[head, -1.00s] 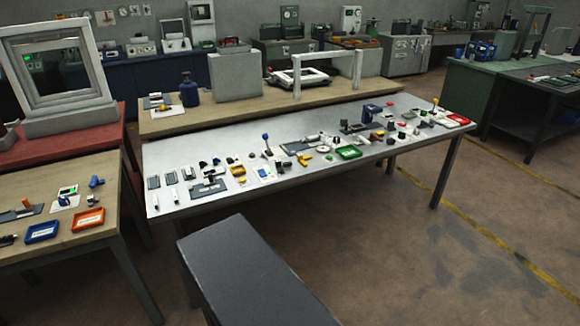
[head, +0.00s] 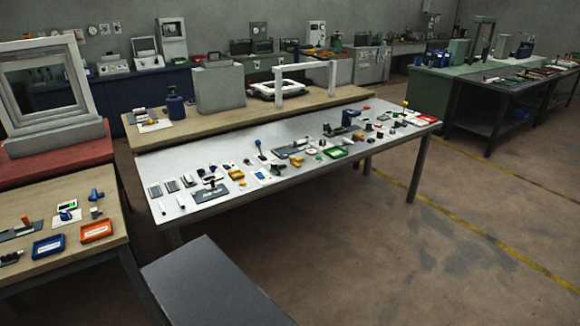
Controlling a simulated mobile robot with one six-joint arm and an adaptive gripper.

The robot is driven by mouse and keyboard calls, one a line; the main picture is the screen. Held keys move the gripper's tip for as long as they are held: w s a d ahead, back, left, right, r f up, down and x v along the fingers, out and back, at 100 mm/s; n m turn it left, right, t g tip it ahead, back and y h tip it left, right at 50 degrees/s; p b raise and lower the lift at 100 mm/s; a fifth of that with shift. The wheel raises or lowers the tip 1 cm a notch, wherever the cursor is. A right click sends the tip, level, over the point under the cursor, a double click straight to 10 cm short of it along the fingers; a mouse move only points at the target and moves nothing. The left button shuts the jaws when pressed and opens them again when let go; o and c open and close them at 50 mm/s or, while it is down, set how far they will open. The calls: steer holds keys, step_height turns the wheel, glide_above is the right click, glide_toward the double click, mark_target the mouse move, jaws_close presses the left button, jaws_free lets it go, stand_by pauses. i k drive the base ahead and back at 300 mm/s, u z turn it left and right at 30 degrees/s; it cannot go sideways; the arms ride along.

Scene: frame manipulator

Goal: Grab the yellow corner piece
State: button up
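Two small yellow pieces lie on the long grey-white table. One yellow piece (head: 297,161) is near the middle, beside a dark flat plate and left of a green tray; it looks angled. Another yellow piece (head: 236,174) lies further left, near a dark plate with a handle-like part. Both are too small to tell for sure which is the corner piece. My gripper is not in view.
The long table (head: 330,175) is crowded with small parts. A green tray (head: 335,152) is near its front edge. A wooden bench (head: 230,120) stands behind. A wooden table (head: 115,235) with blue and orange trays is at left. Open floor (head: 400,265) lies at right.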

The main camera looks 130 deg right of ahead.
mark_target(292, 161)
steer(key=z, duration=1.15)
steer(key=k, duration=0.15)
steer(key=z, duration=2.6)
steer(key=i, duration=0.15)
steer(key=z, duration=0.2)
